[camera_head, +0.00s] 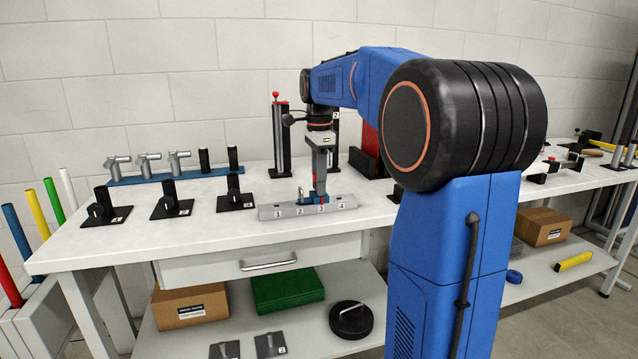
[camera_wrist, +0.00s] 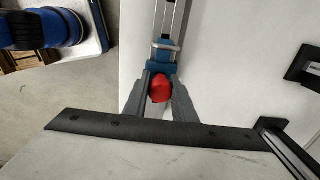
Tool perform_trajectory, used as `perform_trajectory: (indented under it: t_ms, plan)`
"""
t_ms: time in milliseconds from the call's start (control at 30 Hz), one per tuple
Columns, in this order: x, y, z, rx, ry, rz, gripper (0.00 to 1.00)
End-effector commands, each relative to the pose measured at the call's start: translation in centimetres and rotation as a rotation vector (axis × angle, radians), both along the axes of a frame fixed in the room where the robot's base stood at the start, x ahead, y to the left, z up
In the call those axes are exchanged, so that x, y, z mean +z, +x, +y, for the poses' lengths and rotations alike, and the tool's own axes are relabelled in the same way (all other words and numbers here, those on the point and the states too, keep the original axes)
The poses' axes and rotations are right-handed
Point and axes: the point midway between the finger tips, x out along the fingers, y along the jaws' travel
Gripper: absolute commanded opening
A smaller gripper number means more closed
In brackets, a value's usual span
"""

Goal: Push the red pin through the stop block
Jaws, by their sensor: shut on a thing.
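The stop block is a small blue block (camera_head: 312,199) on a grey rail (camera_head: 270,212) marked 1 to 4 at the table's front edge. It sits around marks 2 and 3. My gripper (camera_head: 320,190) points down over the block from above. In the wrist view, my gripper (camera_wrist: 160,100) is shut on the round head of the red pin (camera_wrist: 160,88), between its two grey fingers. The pin head is right against the end of the blue block (camera_wrist: 160,70). The pin's shaft is hidden, so I cannot tell how deep it sits.
Black numbered stands (camera_head: 172,205) stand left of the rail, with grey tools on a blue strip (camera_head: 150,177) behind. A tall black post (camera_head: 281,140) and a red bracket (camera_head: 370,150) stand behind my gripper. The tabletop left of the rail's front is clear.

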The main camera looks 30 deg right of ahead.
Motion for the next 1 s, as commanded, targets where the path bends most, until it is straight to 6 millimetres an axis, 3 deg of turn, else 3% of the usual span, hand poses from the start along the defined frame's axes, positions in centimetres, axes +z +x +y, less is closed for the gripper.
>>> perform_trajectory:
  t_ms: [1000]
  plan:
    - [0.08, 0.01, 0.00, 0.000, 0.000, 0.000, 0.02]
